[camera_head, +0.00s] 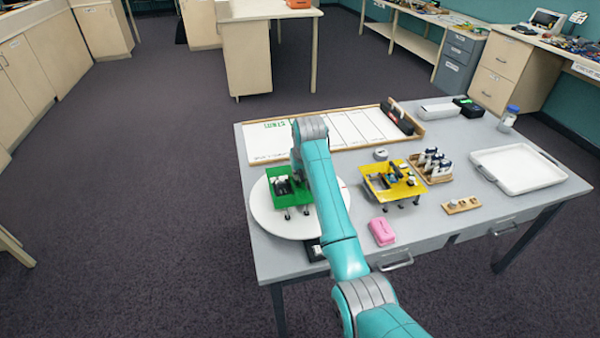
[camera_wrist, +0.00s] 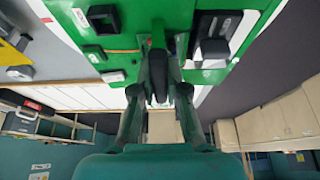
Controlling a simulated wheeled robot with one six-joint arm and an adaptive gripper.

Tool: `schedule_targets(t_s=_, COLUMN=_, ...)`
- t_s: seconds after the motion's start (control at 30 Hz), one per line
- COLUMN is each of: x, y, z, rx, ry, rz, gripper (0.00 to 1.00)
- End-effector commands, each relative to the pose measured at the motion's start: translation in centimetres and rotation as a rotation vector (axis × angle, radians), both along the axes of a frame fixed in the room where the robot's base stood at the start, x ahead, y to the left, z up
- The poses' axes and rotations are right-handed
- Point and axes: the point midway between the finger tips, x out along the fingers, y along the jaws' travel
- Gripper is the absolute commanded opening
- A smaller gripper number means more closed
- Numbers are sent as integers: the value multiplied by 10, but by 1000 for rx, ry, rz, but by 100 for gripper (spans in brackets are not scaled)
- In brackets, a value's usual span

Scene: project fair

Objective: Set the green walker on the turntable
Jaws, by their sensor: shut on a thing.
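The green walker (camera_head: 281,197), a flat green plate with dark blocks on top and thin dark legs, is over the white round turntable (camera_head: 270,222) at the table's front left. I cannot tell whether its feet touch the disc. My gripper (camera_wrist: 160,84) is shut on a dark upright part in the middle of the walker. In the wrist view the green plate (camera_wrist: 120,35) fills the top. In the head view my arm hides the gripper and the walker's right side.
A yellow walker (camera_head: 374,187) stands right of the turntable, with a pink case (camera_head: 381,232) in front of it. A whiteboard (camera_head: 270,141) lies behind. A wooden holder (camera_head: 437,178), a white tray (camera_head: 517,168) and a small wooden block (camera_head: 461,205) are at right.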

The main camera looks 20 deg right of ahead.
Motion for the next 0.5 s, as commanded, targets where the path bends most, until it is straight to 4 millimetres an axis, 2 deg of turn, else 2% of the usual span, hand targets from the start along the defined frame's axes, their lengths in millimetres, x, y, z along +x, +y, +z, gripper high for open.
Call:
schedule_targets(t_s=0.03, x=0, y=0, z=-1, rx=0, ry=-1, rz=0, gripper=0)
schedule_targets(t_s=0.07, x=0, y=0, z=-1, rx=0, ry=0, rz=0, gripper=21)
schedule_targets(t_s=0.13, x=0, y=0, z=-1, rx=0, ry=1, rz=0, gripper=38)
schedule_targets(t_s=0.5, x=0, y=0, z=2, rx=0, ry=0, rz=0, gripper=38)
